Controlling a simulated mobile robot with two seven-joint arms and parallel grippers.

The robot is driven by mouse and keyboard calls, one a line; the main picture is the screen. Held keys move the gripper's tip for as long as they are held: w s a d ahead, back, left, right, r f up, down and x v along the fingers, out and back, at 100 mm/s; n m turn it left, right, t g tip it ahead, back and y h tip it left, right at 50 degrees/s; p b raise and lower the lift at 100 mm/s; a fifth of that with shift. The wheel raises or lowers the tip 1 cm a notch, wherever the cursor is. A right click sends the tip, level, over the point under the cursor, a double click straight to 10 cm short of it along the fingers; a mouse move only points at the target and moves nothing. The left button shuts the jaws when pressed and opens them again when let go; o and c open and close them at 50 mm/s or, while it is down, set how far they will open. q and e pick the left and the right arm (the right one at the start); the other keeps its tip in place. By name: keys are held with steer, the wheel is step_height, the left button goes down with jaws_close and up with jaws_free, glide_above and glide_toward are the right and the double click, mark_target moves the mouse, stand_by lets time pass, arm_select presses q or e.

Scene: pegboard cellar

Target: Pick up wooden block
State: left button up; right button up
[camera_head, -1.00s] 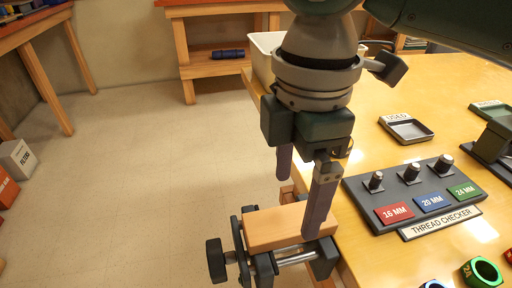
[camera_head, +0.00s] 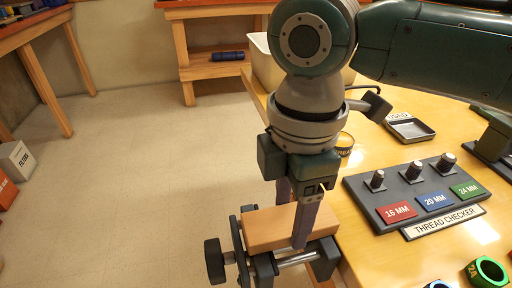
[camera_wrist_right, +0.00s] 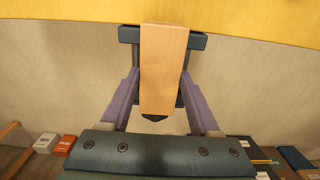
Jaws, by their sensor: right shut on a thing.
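The far finger is partly hidden in the head view. My left gripper is not in view.
A thread checker board (camera_head: 415,196) with three pegs stands on the table right of the vise. Behind it are a grey tray (camera_head: 411,129), a yellow-topped round item (camera_head: 344,143) and a white bin (camera_head: 258,61). Coloured nuts (camera_head: 486,270) lie at the front. Open floor is left.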

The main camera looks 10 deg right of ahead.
steer(key=c, duration=0.7)
steer(key=shift+o, duration=0.2)
steer(key=shift+r, duration=0.15)
